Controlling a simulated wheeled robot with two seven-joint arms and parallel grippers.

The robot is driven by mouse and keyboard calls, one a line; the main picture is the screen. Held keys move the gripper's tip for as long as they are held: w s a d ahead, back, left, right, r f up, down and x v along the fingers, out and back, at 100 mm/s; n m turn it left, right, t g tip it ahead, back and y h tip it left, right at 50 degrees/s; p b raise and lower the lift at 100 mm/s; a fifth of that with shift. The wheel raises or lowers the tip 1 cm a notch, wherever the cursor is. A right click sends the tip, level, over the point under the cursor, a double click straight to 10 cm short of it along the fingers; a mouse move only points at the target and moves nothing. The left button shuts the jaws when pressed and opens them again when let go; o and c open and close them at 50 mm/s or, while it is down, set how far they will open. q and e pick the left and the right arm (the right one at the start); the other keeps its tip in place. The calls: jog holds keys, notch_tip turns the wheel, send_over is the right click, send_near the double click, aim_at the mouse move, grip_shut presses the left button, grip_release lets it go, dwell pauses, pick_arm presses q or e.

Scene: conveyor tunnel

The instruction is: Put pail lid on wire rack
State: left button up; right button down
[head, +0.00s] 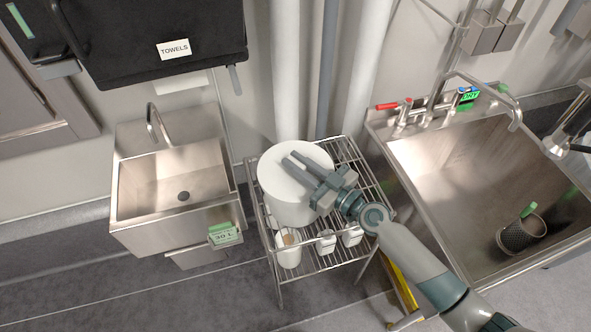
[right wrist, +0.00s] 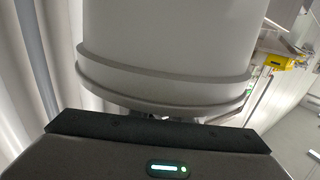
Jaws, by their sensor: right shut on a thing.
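The white pail (head: 290,210) stands upright on the top shelf of the wire rack (head: 366,180). The round white lid (head: 275,165) shows as a flat disc at the pail's top. My right gripper (head: 289,159) reaches over it from the right, its two fingers close together across the disc. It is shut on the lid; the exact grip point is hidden. In the right wrist view, the pail wall (right wrist: 165,40) and the lid's rim (right wrist: 165,92) fill the upper middle, with no clear gap between them. My left gripper is out of view.
A small white cup (head: 288,250) and two white containers (head: 352,236) sit low at the rack's front. A hand sink (head: 175,215) stands left, a large steel sink (head: 440,160) right with a dark basket (head: 520,236) in it. Vertical pipes (head: 287,70) rise behind the rack.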

aim_at(298, 163)
jog(key=shift+r, duration=0.15)
jog(key=shift+r+p, duration=1.15)
jog(key=shift+r, duration=0.2)
jog(key=shift+d+r, duration=0.1)
jog(key=s+d+r, duration=0.3)
jog(key=d+r, duration=0.1)
jog(key=d, duration=0.2)
jog(key=s+d+r+n+g+y, duration=0.1)
jog(key=s+d+r, duration=0.2)
jog(key=d, duration=0.4)
jog(key=s+d+r+b, duration=0.1)
jog(key=s+d+r, duration=0.2)
jog(key=d, duration=0.4)
jog(key=shift+s+r+g, duration=0.15)
jog(key=shift+r+g, duration=0.15)
jog(key=shift+r, duration=0.5)
jog(key=shift+f, duration=0.1)
